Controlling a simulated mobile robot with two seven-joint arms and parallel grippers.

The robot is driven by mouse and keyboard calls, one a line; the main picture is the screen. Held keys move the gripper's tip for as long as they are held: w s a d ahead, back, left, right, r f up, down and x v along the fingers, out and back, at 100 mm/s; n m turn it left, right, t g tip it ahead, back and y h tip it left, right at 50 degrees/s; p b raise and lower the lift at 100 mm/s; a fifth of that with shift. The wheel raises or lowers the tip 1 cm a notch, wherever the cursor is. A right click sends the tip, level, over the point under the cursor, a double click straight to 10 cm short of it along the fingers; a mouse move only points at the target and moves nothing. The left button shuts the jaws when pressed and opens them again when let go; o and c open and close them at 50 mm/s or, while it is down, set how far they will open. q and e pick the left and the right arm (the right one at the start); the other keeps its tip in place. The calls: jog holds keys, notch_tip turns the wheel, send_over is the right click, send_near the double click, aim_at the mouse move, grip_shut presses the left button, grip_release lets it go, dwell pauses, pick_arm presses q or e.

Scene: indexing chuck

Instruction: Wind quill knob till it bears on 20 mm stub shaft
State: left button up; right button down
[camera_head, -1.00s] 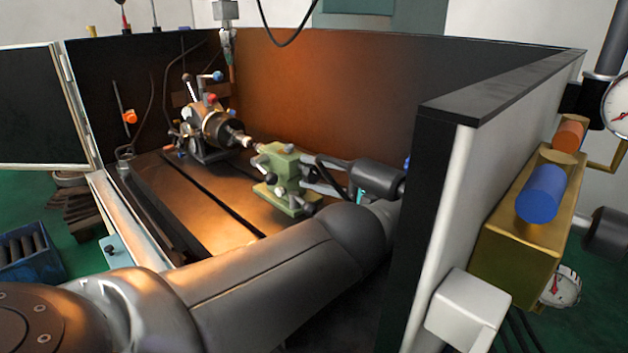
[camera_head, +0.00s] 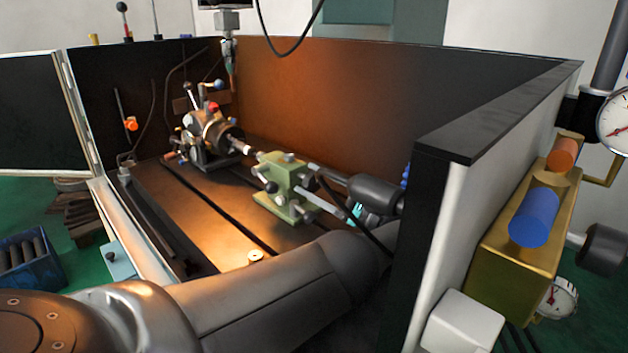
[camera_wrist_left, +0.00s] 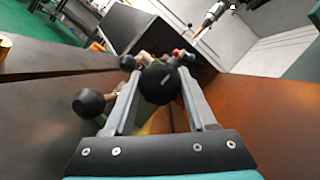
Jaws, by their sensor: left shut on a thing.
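The green tailstock (camera_head: 285,185) stands on the machine bed, its quill end pointing left toward the chuck (camera_head: 212,135). A pale stub shaft (camera_head: 240,147) sticks out of the chuck toward the quill. The head view is too small to tell whether they touch. My left gripper (camera_head: 312,184) reaches in from the right behind the tailstock. In the left wrist view its two fingers (camera_wrist_left: 160,105) are shut on a round black knob (camera_wrist_left: 160,83). Other black balls (camera_wrist_left: 88,103) show beside and beyond the fingers. My right gripper is not in view.
A dark wall (camera_head: 455,140) stands close right of my left forearm, and an orange-lit back panel (camera_head: 300,95) closes the rear. A blue crate (camera_head: 28,262) is at left.

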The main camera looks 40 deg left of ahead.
aim_at(318, 185)
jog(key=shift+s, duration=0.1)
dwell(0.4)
pick_arm(q)
jog(key=o, duration=1.1)
jog(key=shift+d+f, duration=0.1)
jog(key=shift+d, duration=0.05)
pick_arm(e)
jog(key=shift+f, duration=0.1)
pick_arm(q)
jog(key=shift+b+v, duration=0.75)
jog(key=shift+v, duration=0.3)
jog(key=shift+b+v, duration=0.95)
jog(key=shift+v, duration=0.3)
jog(key=shift+b+v, duration=0.75)
jog(key=shift+v, duration=0.1)
jog(key=shift+d+f+b, duration=0.1)
jog(key=shift+d+b, duration=0.3)
jog(key=shift+d, duration=0.1)
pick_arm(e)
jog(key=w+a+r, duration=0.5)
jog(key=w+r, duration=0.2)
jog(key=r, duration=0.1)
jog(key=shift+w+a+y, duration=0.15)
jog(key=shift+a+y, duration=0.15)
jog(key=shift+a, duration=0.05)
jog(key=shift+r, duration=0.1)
